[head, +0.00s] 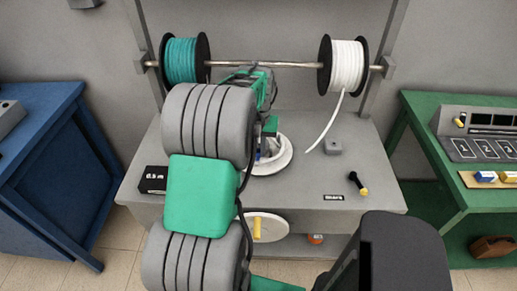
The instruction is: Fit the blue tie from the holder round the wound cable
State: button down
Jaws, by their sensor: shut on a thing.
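The white wound cable (284,161) lies in a ring on the grey bench, partly hidden behind my arm. My gripper (268,140) is over the ring's back left side, mostly hidden by my own arm links; its fingertips do not show clearly. A small blue piece (258,155), apparently the blue tie, shows low by the gripper at the ring's left. I cannot tell whether it goes round the cable. A tan strip (503,184), possibly the tie holder, lies on the green table at right with a blue block and a pale block on it.
A teal spool (181,60) and a white spool (343,64) hang on a rod above the bench; a loose white cable end (325,124) hangs from the white one.

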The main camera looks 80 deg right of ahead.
jog(key=shift+f, duration=0.65)
jog(key=c, duration=1.4)
grip_release()
jog(key=shift+o, duration=0.3)
jog(key=shift+r, duration=0.1)
